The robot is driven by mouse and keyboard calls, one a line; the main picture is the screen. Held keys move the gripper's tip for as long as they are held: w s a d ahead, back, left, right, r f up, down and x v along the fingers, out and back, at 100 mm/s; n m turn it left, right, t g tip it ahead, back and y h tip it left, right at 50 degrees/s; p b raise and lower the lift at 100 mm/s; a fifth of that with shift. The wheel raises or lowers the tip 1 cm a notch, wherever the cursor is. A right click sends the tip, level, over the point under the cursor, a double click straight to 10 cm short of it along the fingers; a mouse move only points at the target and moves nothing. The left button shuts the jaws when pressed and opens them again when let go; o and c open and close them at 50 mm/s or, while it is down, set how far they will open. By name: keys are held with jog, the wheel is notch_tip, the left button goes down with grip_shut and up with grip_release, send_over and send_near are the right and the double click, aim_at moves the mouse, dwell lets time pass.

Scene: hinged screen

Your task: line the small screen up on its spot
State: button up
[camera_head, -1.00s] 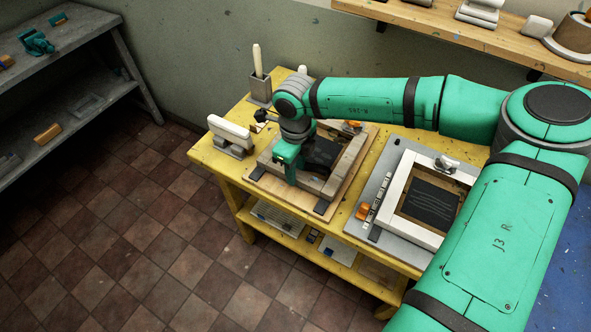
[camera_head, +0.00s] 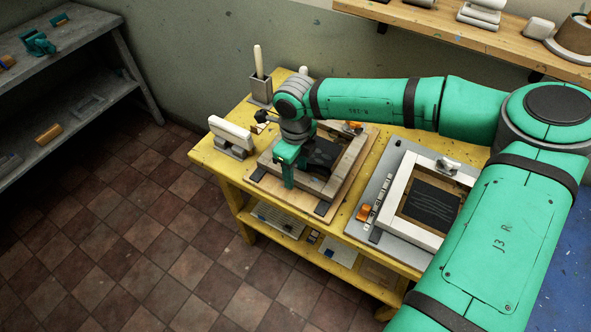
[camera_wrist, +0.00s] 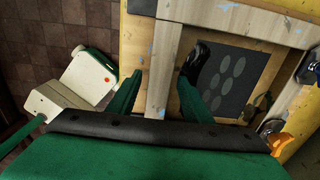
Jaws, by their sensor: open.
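The small screen (camera_head: 320,185) is a pale wooden frame with a dark panel. It lies on a wooden baseboard (camera_head: 257,175) on the left half of the yellow table. In the wrist view its panel (camera_wrist: 228,80) shows several grey ovals. My gripper (camera_head: 289,178) is open and low at the frame's left side. In the wrist view the frame's left bar (camera_wrist: 162,65) lies between my two spread fingers (camera_wrist: 155,85); I cannot tell whether either touches it. The gripper hides part of the frame in the head view.
A second screen with a white frame (camera_head: 393,185) lies on a grey base to the right. A white block-like item (camera_head: 231,132) and a grey holder with a stick (camera_head: 260,90) stand on the yellow table (camera_head: 205,150) at left and back. An orange knob (camera_wrist: 283,143) is near the baseboard's edge.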

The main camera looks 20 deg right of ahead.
jog(key=shift+r, duration=0.1)
dwell(0.3)
jog(key=shift+r, duration=2.05)
jog(key=shift+d+r, duration=0.1)
jog(key=shift+r, duration=0.6)
jog(key=shift+s+r, duration=0.1)
jog(key=shift+r, duration=0.6)
jog(key=shift+a, duration=0.2)
